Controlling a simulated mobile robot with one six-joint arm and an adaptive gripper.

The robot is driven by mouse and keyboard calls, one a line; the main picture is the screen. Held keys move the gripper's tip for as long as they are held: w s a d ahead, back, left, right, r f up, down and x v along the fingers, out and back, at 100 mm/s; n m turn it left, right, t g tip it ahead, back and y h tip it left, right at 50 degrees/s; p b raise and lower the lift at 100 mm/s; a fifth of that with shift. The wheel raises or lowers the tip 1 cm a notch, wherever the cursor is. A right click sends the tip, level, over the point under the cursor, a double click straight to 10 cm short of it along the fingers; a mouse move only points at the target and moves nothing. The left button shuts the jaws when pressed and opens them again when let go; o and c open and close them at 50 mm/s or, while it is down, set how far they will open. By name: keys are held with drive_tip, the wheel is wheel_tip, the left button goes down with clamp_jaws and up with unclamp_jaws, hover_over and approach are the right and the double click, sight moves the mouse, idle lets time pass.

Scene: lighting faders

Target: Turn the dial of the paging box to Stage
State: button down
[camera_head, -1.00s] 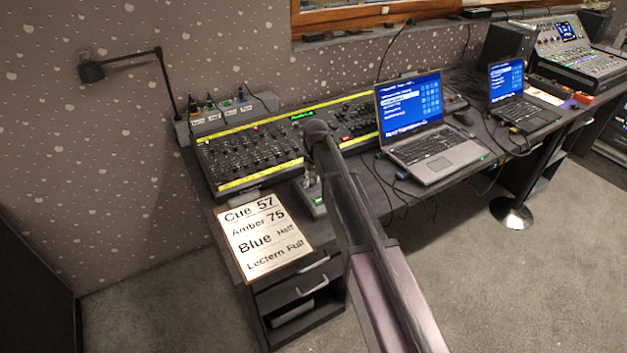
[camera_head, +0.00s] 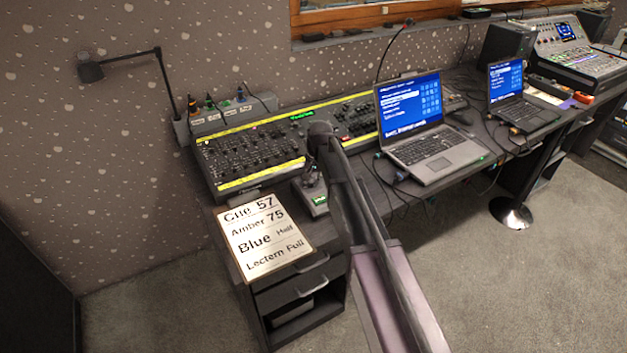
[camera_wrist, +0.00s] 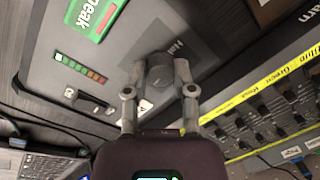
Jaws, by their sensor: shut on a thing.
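The paging box (camera_wrist: 50,90) is a grey panel in the wrist view, with a row of lit level lights, a small lever and a green label ending in "eak". Its dark round dial (camera_wrist: 160,72) stands on a darker square plate with partly hidden white lettering. Which position the dial points to cannot be read. My gripper (camera_wrist: 159,76) has one finger on each side of the dial and is shut on it. In the head view the paging box (camera_head: 319,201) sits at the desk's front edge, its dial hidden behind my gripper and arm.
The lighting desk (camera_head: 245,160) with its yellow strips stands right behind the box; its faders (camera_wrist: 285,115) are close by in the wrist view. A cue sheet (camera_head: 265,238) lies to the left. A laptop (camera_head: 440,150) and cables are to the right.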

drive_tip(key=shift+w, duration=0.2)
drive_tip(key=shift+c, duration=2.2)
unclamp_jaws()
drive_tip(key=shift+s, duration=0.15)
drive_tip(key=shift+s, duration=0.1)
